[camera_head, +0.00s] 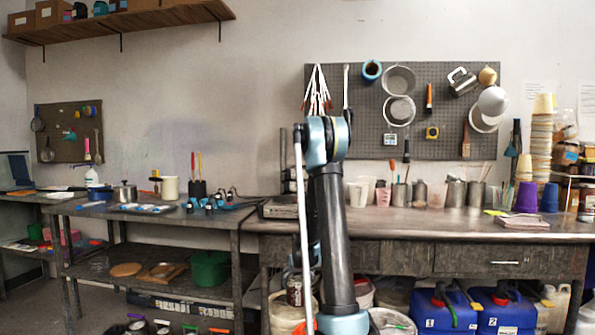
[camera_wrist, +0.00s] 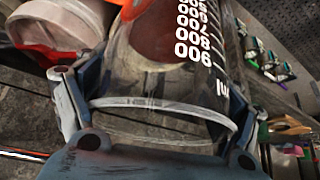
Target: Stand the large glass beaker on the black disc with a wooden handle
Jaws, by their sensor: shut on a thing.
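The large glass beaker (camera_wrist: 165,85) fills the middle of the wrist view, clear with white volume numbers, and is tilted in that picture. My gripper (camera_wrist: 155,105) is shut around it, with a dark finger on each side of the glass. A reddish-brown round shape shows through or behind the beaker; I cannot tell what it is. In the head view my arm stands in the middle, and the gripper and beaker cannot be made out. I cannot pick out the black disc with a wooden handle for certain in either view.
A pale round container (camera_wrist: 65,25) is close to the gripper at the upper left of the wrist view. The left table (camera_head: 135,217) holds a pot (camera_head: 125,193) and small items.

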